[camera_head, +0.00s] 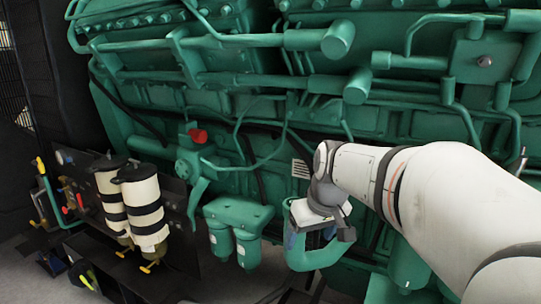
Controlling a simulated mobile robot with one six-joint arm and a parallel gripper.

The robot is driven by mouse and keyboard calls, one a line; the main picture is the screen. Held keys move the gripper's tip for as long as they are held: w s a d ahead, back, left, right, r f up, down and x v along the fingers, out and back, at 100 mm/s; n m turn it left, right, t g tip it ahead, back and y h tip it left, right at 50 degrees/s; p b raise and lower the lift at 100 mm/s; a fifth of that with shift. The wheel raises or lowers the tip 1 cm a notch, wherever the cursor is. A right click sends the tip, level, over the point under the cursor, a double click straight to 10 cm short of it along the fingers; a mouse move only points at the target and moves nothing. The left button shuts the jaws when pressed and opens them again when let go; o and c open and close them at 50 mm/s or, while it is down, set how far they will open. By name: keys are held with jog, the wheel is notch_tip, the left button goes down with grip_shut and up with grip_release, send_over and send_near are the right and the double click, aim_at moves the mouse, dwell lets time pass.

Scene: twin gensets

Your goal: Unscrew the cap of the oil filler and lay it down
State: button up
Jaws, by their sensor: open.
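My arm reaches in from the right, and my gripper (318,238) points down at the lower middle of the engine side. Its dark fingers are apart, and nothing shows held between them. A curved green pipe-like part (318,260) lies right below and behind the fingers. I cannot tell whether they touch it. No cap can be made out there; the gripper hides part of this spot. A red cap-like piece (197,135) sits on a green fitting to the upper left, well apart from my gripper. I cannot tell if it is the oil filler's cap.
Two green filter canisters (238,232) hang left of my gripper. Two cream and black cylinders (143,208) stand farther left, beside a dark panel with coloured valve handles. Green pipes (290,40) cross the engine above. Some grey floor (205,285) shows at the bottom.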

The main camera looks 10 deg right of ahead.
jog(key=shift+o, duration=0.8)
jog(key=w+r+n+p, duration=0.1)
jog(key=w+r+p, duration=0.2)
jog(key=w+r, duration=0.5)
jog(key=shift+w+d+r+n+t+y, duration=0.2)
jog(key=shift+w+d+n+t+y, duration=0.15)
jog(key=shift+w, duration=0.4)
jog(key=p+x, duration=0.1)
jog(key=x, duration=0.6)
jog(key=shift+w+f+p, duration=0.2)
jog(key=shift+f+p, duration=0.1)
jog(key=shift+p, duration=0.05)
jog(key=c, duration=1.1)
jog(key=shift+d+f+n+y+b, duration=0.15)
jog(key=shift+n+y+b, duration=0.1)
jog(key=shift+n+b, duration=0.65)
jog(key=shift+r+n+y+b, duration=0.15)
jog(key=shift+n+y, duration=0.1)
jog(key=shift+n, duration=0.5)
jog(key=shift+r+n+y+b, duration=0.15)
jog(key=shift+r+n+y, duration=0.1)
jog(key=shift+n, duration=0.45)
